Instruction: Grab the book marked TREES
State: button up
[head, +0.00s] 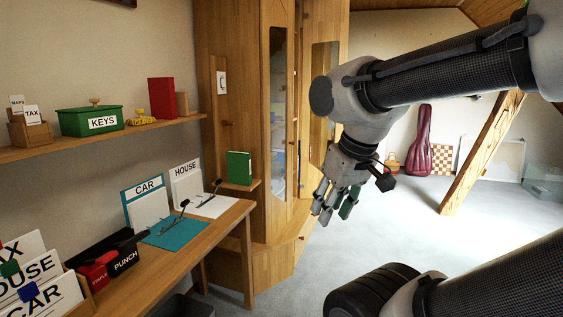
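No lettering that I can read as TREES shows in the head view. A green book (239,168) stands upright on a small wooden ledge at the side of the cabinet; its markings are too small to read. A red book (161,98) stands on the upper wall shelf, with no readable title. My gripper (337,204) hangs in the air to the right of the green book, apart from it, fingers pointing down. Its fingers are spread and I see nothing held between them. A green patch shows on one finger.
A slanted timber (482,155) stands at right. The floor between is clear.

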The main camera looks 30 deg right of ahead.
aim_at(238, 163)
jog(key=i+l, duration=0.15)
jog(key=l, duration=0.45)
jog(key=i+l+u, duration=0.1)
jog(key=l, duration=0.5)
jog(key=i+l, duration=0.25)
jog(key=l, duration=0.35)
jog(key=i+l+u, duration=0.1)
jog(key=l, duration=0.5)
jog(key=i+l, duration=0.15)
jog(key=l, duration=0.5)
jog(key=i+l, duration=0.15)
jog(key=l, duration=0.45)
jog(key=i+l+u, duration=0.1)
jog(key=l, duration=0.55)
jog(key=i+l, duration=0.15)
jog(key=l, duration=0.45)
jog(key=u, duration=0.05)
